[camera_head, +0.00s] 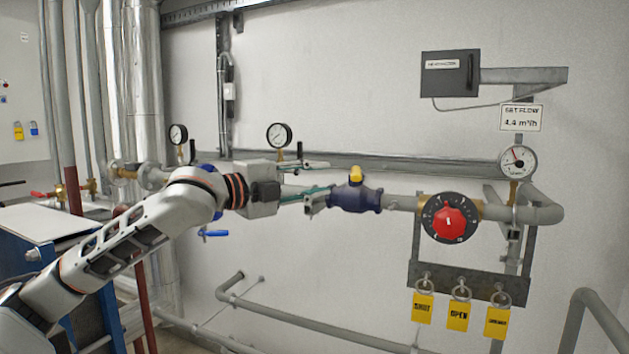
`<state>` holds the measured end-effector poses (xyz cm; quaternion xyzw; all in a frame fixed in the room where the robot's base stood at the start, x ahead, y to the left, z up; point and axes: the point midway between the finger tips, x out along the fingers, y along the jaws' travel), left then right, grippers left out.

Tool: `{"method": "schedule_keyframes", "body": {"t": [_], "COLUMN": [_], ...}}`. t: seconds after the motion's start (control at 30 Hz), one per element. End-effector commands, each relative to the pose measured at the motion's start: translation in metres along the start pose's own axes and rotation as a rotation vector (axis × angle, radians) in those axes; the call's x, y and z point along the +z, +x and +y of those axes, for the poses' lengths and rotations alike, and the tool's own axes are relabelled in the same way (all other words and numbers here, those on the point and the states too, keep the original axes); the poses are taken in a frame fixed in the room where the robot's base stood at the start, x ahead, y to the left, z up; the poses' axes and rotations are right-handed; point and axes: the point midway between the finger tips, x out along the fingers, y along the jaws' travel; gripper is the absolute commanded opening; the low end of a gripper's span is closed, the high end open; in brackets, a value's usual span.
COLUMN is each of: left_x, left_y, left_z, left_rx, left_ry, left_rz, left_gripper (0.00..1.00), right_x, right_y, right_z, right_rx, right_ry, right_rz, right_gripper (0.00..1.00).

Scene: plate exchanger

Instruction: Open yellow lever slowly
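The yellow lever (356,174) sits on top of a dark blue valve body (357,199) on the grey pipe, right of centre. It looks short from here, so its full length and direction are hard to tell. My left gripper (314,182) points right, with its two fingers spread apart and nothing seen between them. It is a short way left of the lever and appears apart from it. The lower finger is close to the left end of the valve in the picture; contact cannot be told. My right gripper is out of view.
A red dial (450,219) stands right of the valve, with yellow tags (459,315) hanging below. A gauge (518,162) is at the right, another gauge (279,135) behind my gripper. A blue handle (214,234) is below my wrist. A blue cabinet (32,262) stands left.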

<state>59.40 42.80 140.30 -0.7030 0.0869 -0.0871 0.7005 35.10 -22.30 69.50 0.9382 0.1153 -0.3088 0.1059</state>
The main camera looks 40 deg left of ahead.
Motion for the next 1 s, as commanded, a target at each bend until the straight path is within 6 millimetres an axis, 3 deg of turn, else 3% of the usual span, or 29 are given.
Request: {"method": "schedule_keyframes", "body": {"t": [0.83, 1.0], "left_x": [-0.0028, -0.0048], "left_y": [-0.0055, 0.0022], "left_z": [-0.0004, 0.0017], "left_rx": [0.0, -0.061], "left_ry": [0.002, -0.1], "left_rz": [0.005, 0.039], "left_gripper": [0.28, 0.28], "right_x": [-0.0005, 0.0], "right_y": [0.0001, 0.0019], "right_z": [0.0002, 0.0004], "right_rx": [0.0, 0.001], "right_ry": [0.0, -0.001], "right_rz": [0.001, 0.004], "right_gripper": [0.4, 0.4]}}
